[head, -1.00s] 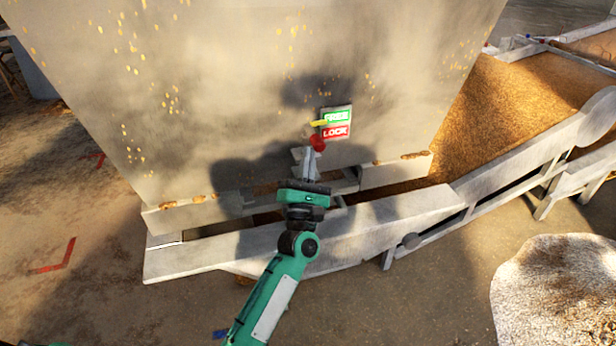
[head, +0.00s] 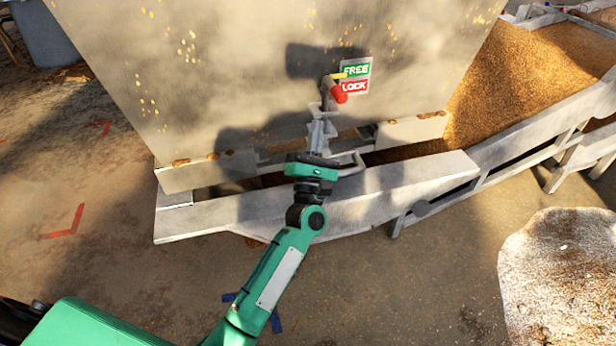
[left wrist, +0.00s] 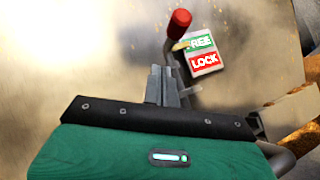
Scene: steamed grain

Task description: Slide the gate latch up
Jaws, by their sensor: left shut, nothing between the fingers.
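The gate latch has a red knob (head: 338,93) on a grey handle at the hopper's front face. The red knob (left wrist: 180,20) is also at the top of the left wrist view. A yellow pointer (head: 338,76) beside it points at the green FREE half of the FREE/LOCK label (head: 355,77). My left gripper (head: 322,118) is shut and empty, its fingertips just below the knob and left of the label. In the left wrist view its fingers (left wrist: 163,73) appear apart from the knob; contact with the grey handle cannot be told. My right gripper is out of view.
The large hopper (head: 240,80) fills the back. A pale frame beam (head: 400,193) runs in front of it, under my left arm. Grain (head: 525,75) lies in a trough at the right. A pale mound (head: 560,270) is at the lower right.

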